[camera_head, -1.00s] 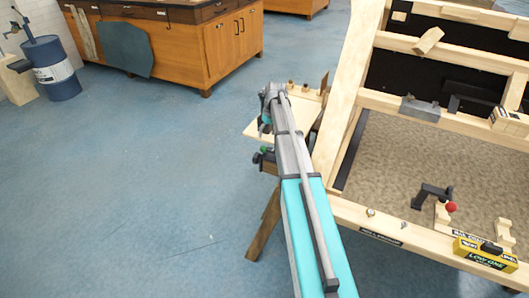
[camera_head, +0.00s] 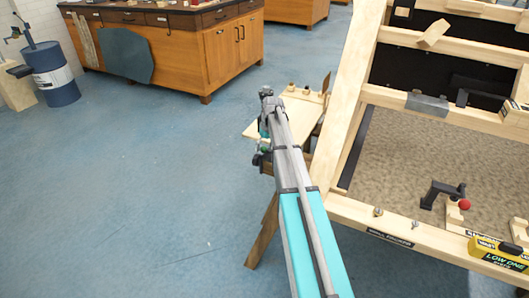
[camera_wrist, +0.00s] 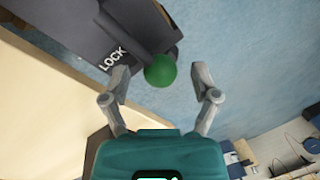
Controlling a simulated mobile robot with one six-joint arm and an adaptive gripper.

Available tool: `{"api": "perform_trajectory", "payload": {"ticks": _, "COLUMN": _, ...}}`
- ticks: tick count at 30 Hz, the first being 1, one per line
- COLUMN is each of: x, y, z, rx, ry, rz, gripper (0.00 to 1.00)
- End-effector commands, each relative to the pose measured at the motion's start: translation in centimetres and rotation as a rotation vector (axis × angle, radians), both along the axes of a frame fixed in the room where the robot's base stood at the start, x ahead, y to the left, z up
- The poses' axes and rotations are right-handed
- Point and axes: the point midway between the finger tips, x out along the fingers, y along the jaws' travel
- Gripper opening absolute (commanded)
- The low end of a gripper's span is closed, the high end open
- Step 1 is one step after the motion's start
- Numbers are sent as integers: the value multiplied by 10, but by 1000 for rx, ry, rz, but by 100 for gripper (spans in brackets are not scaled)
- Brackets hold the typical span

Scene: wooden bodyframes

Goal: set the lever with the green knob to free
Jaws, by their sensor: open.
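The green knob (camera_wrist: 160,70) is a round ball at the end of a dark lever (camera_wrist: 143,25) in the wrist view. The lever lies beside a dark plate (camera_wrist: 75,30) with the white word LOCK on it. I see no FREE marking. My gripper (camera_wrist: 160,78) is open, one finger on each side of the knob in the picture. Whether either finger touches it, I cannot tell. In the head view my arm reaches to the small wooden stand left of the frame, and the gripper and knob are mostly hidden or too small there.
A pale wooden panel (camera_wrist: 35,100) is close on the left in the wrist view. In the head view, the large wooden frame (camera_head: 349,120) stands on the right, with a red-knobbed lever (camera_head: 464,204) and a yellow box (camera_head: 498,252). Open blue floor (camera_head: 150,190) lies left.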

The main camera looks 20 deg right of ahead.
Motion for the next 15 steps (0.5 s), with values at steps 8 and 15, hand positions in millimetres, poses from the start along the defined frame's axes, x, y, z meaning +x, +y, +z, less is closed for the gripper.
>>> {"api": "perform_trajectory", "payload": {"ticks": 8, "x": 0, "y": 1, "z": -6, "rx": 0, "ry": 0, "rz": 0, "gripper": 78}}
{"api": "perform_trajectory", "payload": {"ticks": 15, "x": 0, "y": 1, "z": -5, "rx": 0, "ry": 0, "rz": 0, "gripper": 78}}
